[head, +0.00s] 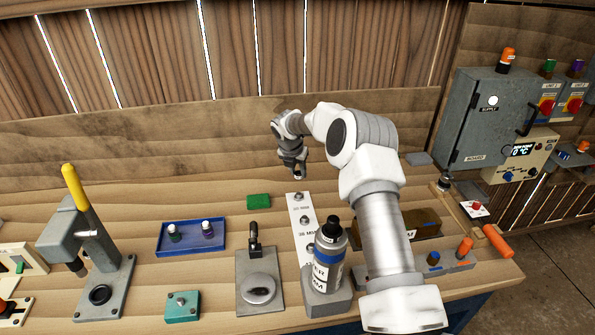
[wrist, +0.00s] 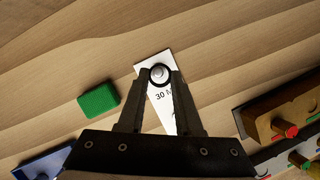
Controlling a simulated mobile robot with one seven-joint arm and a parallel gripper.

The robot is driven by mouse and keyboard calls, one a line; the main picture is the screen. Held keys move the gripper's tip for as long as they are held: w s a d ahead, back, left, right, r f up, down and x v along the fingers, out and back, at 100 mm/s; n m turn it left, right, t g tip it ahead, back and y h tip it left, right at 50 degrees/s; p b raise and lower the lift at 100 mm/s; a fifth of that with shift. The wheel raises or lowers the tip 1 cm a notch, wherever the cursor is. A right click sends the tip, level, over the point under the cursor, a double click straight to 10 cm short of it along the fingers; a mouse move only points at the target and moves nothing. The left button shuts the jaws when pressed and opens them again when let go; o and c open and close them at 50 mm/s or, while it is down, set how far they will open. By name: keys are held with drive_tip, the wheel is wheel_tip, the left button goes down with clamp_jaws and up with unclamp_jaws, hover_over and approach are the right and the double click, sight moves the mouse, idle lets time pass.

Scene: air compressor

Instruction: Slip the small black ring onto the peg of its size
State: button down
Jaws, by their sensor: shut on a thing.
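My gripper (head: 298,175) is shut on a small black ring, which shows between the fingertips in the wrist view (wrist: 160,85). My gripper in that view (wrist: 159,75) points down at a white plate (head: 311,248) with a row of pegs. The silver top of the far peg (wrist: 159,72) shows through the ring's opening, with a "30 M" label beside it. In the head view the fingertips are just above this far peg (head: 297,196). Whether the ring is around the peg or only over it, I cannot tell. A second peg (head: 305,219) stands nearer.
A green block (head: 258,201) lies left of the plate. A blue tray (head: 192,237) lies further left. A brown block (head: 412,222) lies right, beyond my arm. Bare wood surrounds the plate's far end.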

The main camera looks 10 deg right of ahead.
sight(299, 193)
drive_tip(key=shift+f+b, duration=1.55)
drive_tip(key=shift+f, duration=1.4)
drive_tip(key=shift+f+b, duration=0.7)
drive_tip(key=shift+f, duration=0.6)
drive_tip(key=c, duration=0.5)
unclamp_jaws()
drive_tip(key=shift+r, duration=0.1)
drive_tip(key=v, duration=1.7)
drive_tip(key=shift+r+b, duration=0.15)
drive_tip(key=shift+b, duration=0.3)
drive_tip(key=shift+s+a, duration=0.1)
drive_tip(key=shift+s, duration=0.05)
